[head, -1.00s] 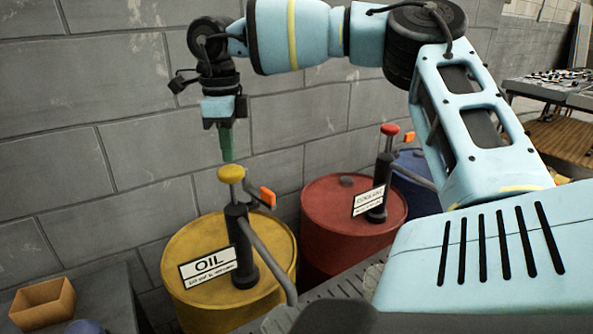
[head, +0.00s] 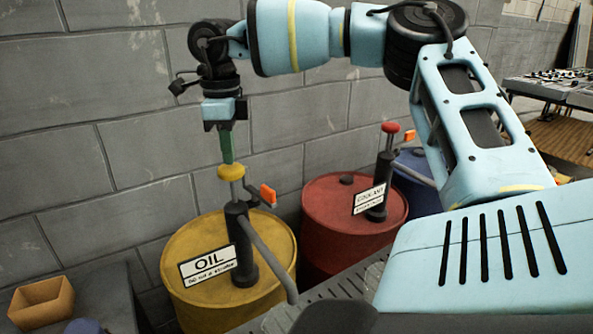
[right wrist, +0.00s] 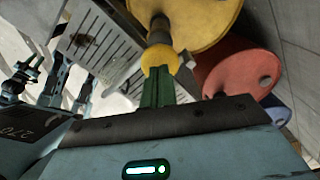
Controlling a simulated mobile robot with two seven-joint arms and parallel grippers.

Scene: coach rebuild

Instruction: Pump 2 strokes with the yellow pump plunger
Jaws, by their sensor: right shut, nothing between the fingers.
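The yellow pump plunger (head: 231,172) is a round yellow knob on a grey rod, standing up out of the dark pump body (head: 239,235) on the yellow oil drum (head: 190,250). My right gripper (head: 227,160) points straight down with its green fingers shut, right above the knob. The fingertips look to be touching the knob's top or very close to it. In the right wrist view the shut fingers (right wrist: 158,85) end at the yellow knob (right wrist: 160,60). My left gripper is not in view.
A red coolant drum (head: 340,225) with a red-knobbed pump stands to the right, with a blue drum (head: 415,180) behind it. An orange lever (head: 268,195) sits beside the oil pump. A brown box (head: 42,303) is at the lower left. A block wall is behind.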

